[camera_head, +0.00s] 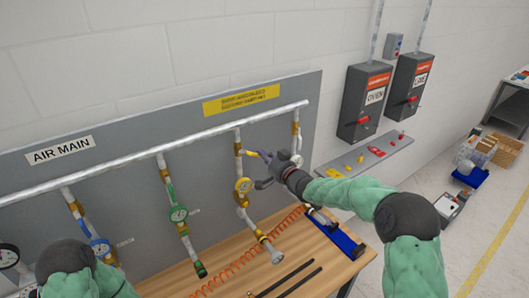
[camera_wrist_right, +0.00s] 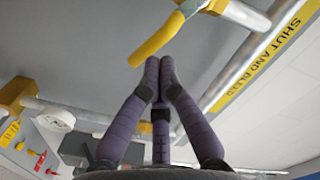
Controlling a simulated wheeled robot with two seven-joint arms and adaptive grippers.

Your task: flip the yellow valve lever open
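The yellow valve lever (camera_head: 251,153) sticks out to the right from the yellow-marked drop pipe on the grey panel. In the right wrist view the lever (camera_wrist_right: 155,40) slants across the top, just beyond my fingertips. My right gripper (camera_head: 270,158) is at the lever's right end in the head view. In the right wrist view its purple fingers (camera_wrist_right: 159,64) come together at the tips with nothing seen between them. The lever's end looks very close to the tips; I cannot tell whether they touch. My left arm shows at the lower left, but its gripper is not visible.
The wooden bench (camera_head: 335,268) holds a red coiled hose and black rods. A grey shelf (camera_head: 366,157) and two switch boxes are on the right wall.

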